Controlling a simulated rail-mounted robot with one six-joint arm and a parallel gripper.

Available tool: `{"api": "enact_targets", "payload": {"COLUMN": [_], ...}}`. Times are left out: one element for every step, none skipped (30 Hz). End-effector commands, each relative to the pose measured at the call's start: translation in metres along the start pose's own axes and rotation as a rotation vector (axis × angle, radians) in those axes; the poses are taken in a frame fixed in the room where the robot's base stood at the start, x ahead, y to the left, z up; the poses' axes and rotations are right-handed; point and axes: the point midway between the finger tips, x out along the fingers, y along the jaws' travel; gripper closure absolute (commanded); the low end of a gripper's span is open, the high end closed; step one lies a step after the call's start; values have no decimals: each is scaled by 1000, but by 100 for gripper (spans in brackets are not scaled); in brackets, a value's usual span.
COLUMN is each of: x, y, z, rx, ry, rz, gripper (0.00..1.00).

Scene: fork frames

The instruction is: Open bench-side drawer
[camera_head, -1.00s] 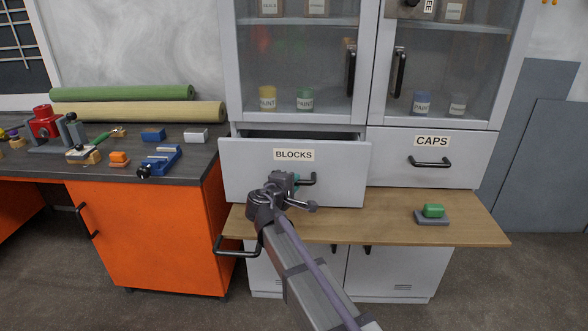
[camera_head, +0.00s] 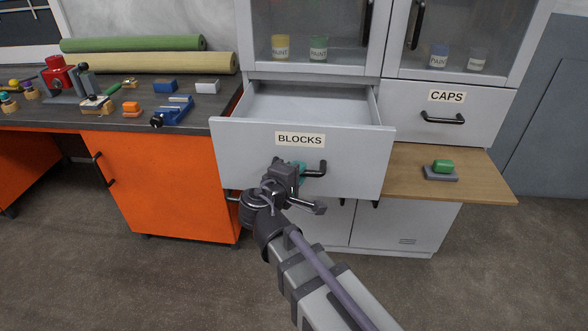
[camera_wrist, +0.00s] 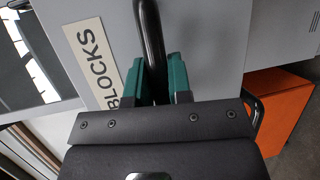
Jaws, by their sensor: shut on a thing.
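The drawer labelled BLOCKS (camera_head: 235,143) is the one on the side of the orange workbench. It stands pulled well out of the white cabinet, and the part of its inside that shows looks empty. My gripper (camera_head: 297,169) is in front of it, shut on its black bar handle (camera_head: 318,168). In the wrist view the two green fingers (camera_wrist: 160,80) sit on both sides of the handle (camera_wrist: 151,35), beside the BLOCKS label (camera_wrist: 93,60). The lower part of the handle is hidden by my gripper.
The CAPS drawer (camera_head: 480,104) at the right is shut. A wooden shelf board (camera_head: 480,184) below it carries a green block (camera_head: 443,166) on a grey base. The orange workbench (camera_head: 165,180) stands left, with tools and blocks on top. Open floor lies in front.

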Motion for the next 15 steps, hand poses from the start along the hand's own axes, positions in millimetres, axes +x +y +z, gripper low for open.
{"api": "enact_targets", "payload": {"x": [0, 0, 0, 0, 0, 0, 0, 0, 0, 0, 0, 0, 0, 0, 0], "y": [0, 0, 0, 0, 0, 0, 0, 0, 0, 0, 0, 0, 0, 0, 0], "z": [0, 0, 0, 0, 0, -1, -1, -1, -1, -1, -1, -1, -1, 0, 0], "rx": [0, 0, 0, 0, 0, 0, 0, 0, 0, 0, 0, 0, 0, 0, 0], "ry": [0, 0, 0, 0, 0, 0, 0, 0, 0, 0, 0, 0, 0, 0, 0], "rz": [0, 0, 0, 0, 0, 0, 0, 0, 0, 0, 0, 0, 0, 0, 0], "gripper": [100, 100, 100, 100, 100, 78, 75, 72, 69, 66, 63, 59, 56, 56, 56]}}
